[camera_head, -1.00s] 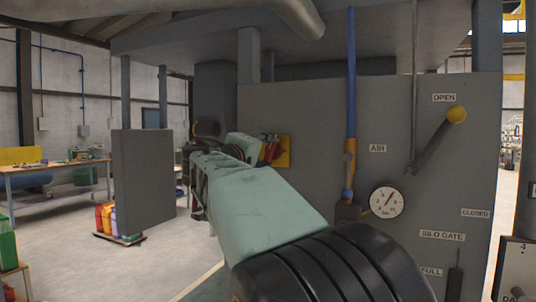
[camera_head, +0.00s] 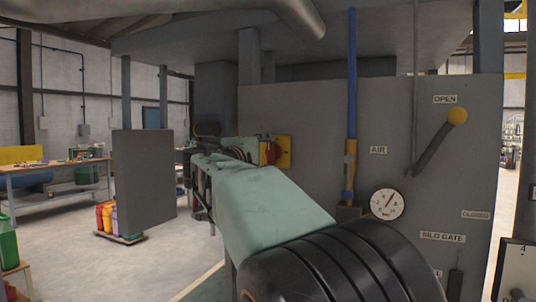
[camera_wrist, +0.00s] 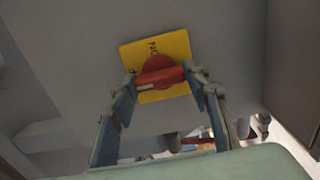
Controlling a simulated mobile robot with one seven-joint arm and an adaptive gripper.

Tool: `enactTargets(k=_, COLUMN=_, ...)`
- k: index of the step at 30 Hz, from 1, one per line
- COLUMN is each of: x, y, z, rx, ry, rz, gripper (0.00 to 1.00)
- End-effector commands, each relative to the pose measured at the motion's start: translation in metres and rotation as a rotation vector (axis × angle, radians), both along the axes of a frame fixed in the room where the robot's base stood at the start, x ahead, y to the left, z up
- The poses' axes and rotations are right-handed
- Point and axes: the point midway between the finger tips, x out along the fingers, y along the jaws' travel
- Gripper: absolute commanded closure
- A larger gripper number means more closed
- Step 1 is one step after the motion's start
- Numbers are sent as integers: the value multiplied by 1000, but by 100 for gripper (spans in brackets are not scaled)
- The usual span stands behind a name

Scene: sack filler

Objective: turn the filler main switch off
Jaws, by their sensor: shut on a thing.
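The filler main switch is a red rotary handle (camera_wrist: 160,77) on a yellow plate (camera_wrist: 178,46) fixed to the grey machine panel. In the wrist view, ON shows upside down on the plate and the bar-shaped handle lies nearly level, slightly tilted. My gripper (camera_wrist: 162,82) is shut on the red handle, with one finger at each end of it. In the head view, the yellow plate (camera_head: 285,152) and part of the red handle (camera_head: 269,153) show beyond my arm; the fingertips are hard to make out there.
Right of the switch are a blue air pipe (camera_head: 351,80), a pressure gauge (camera_head: 387,204) and a silo gate lever with a yellow knob (camera_head: 457,116). A grey panel (camera_head: 143,180) stands to the left. Open floor lies beyond it, with bottles (camera_head: 113,218) and a workbench (camera_head: 55,168).

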Motion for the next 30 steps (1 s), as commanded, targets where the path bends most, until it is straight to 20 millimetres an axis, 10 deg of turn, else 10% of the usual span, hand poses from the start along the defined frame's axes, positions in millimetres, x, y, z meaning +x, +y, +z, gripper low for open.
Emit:
enactTargets(k=5, x=0, y=0, z=-1, rx=-3, ry=2, rz=-1, gripper=81)
enactTargets(k=6, x=0, y=0, z=-1, rx=-3, ry=2, rz=-1, gripper=54)
enactTargets(k=10, x=0, y=0, z=-1, rx=-2, ry=2, rz=-1, gripper=39)
enactTargets(k=22, x=-7, y=4, z=0, rx=-1, ry=0, rz=2, gripper=39)
enactTargets(k=30, x=-57, y=22, z=0, rx=0, ry=1, rz=5, gripper=39)
